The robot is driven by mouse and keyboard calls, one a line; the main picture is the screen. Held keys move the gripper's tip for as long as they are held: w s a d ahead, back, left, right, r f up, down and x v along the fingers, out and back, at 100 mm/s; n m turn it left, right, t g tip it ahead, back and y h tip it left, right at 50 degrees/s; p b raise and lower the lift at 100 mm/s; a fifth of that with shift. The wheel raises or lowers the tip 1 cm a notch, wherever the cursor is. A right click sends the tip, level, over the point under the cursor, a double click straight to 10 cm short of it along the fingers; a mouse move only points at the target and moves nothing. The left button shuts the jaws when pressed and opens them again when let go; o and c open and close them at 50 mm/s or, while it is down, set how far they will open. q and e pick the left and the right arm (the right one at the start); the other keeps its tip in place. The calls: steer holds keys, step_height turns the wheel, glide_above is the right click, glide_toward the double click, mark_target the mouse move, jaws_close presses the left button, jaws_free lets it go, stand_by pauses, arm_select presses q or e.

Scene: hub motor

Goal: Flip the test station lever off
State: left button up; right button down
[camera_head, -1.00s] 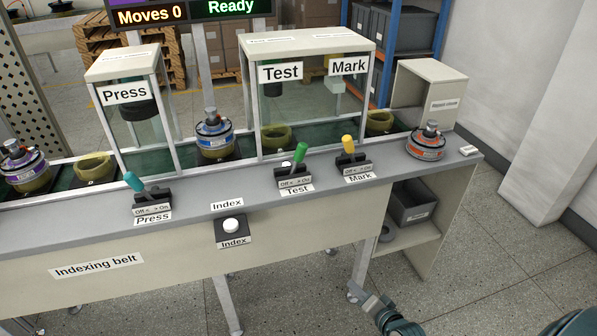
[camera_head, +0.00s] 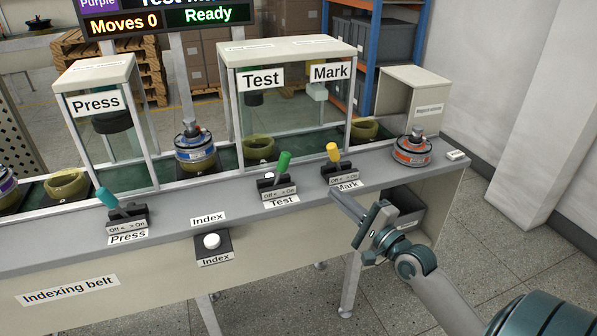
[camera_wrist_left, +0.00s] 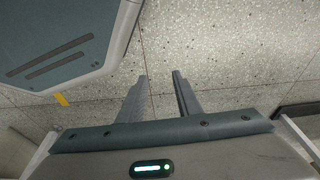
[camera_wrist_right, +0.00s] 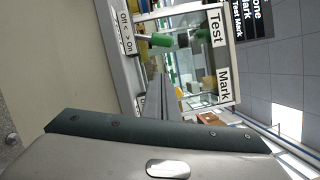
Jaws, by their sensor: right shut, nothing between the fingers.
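The test lever (camera_head: 283,163) has a green handle on a dark base (camera_head: 279,188) marked "Off" on the left and "On" on the right. It leans right, toward "On". My right gripper (camera_head: 338,198) is shut and empty. It is in front of the bench edge, right of and below the test lever and near the Mark label, apart from the lever. In the right wrist view, the closed fingers (camera_wrist_right: 159,80) point toward the station and the green handle (camera_wrist_right: 160,40) lies beyond them. My left gripper (camera_wrist_left: 162,76) is open and empty above the floor, seen only in the left wrist view.
The yellow Mark lever (camera_head: 333,152) stands right of the test lever, close to my right gripper. The teal Press lever (camera_head: 107,197) and white Index button (camera_head: 212,241) are to the left. The glazed test and mark housing (camera_head: 290,50) rises behind. An orange hub motor (camera_head: 412,151) sits at the right end.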

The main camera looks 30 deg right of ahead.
mark_target(280, 172)
steer(key=shift+w, duration=0.1)
